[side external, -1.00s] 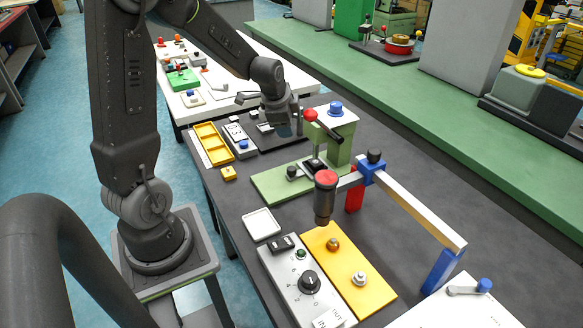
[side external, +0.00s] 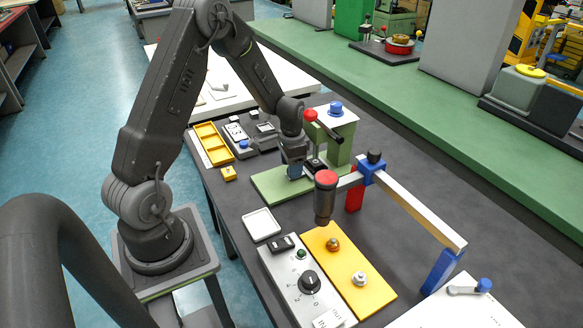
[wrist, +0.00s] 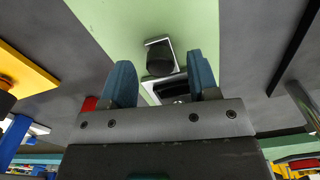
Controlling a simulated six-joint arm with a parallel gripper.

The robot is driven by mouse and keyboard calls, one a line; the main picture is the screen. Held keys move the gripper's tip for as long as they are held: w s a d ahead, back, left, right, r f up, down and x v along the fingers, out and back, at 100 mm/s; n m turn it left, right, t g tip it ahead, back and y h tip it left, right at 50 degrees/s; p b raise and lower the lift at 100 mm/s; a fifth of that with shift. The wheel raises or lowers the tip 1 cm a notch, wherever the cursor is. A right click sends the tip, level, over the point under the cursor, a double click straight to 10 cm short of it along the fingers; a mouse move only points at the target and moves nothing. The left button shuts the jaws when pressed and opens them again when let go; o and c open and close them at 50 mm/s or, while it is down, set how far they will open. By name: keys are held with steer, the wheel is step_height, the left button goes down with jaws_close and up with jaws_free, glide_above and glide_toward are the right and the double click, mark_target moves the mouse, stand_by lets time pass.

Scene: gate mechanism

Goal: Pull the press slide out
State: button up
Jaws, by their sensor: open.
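The green press stands in the side external view with its green base (side external: 268,187), its column (side external: 340,148) and a lever with a red ball (side external: 310,115). In the wrist view the press slide shows as a dark round knob (wrist: 160,58) on a silver-edged plate (wrist: 150,88) over the green base. My gripper (side external: 295,172) is low over the base, in front of the column, and hides the knob in the side view. In the wrist view my gripper (wrist: 161,78) is open, with its blue-grey fingers apart and the knob lying between their lines, just ahead of the tips. I cannot tell whether they touch.
A gantry with a red-topped dark cylinder (side external: 325,195) stands right of the press, beside a yellow plate (side external: 347,270). A grey control box (side external: 300,280), a white tray (side external: 261,224) and a yellow bin (side external: 213,143) lie around the base. The dark table behind the gantry is clear.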

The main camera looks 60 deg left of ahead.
steer(key=shift+f, duration=0.65)
jaws_close()
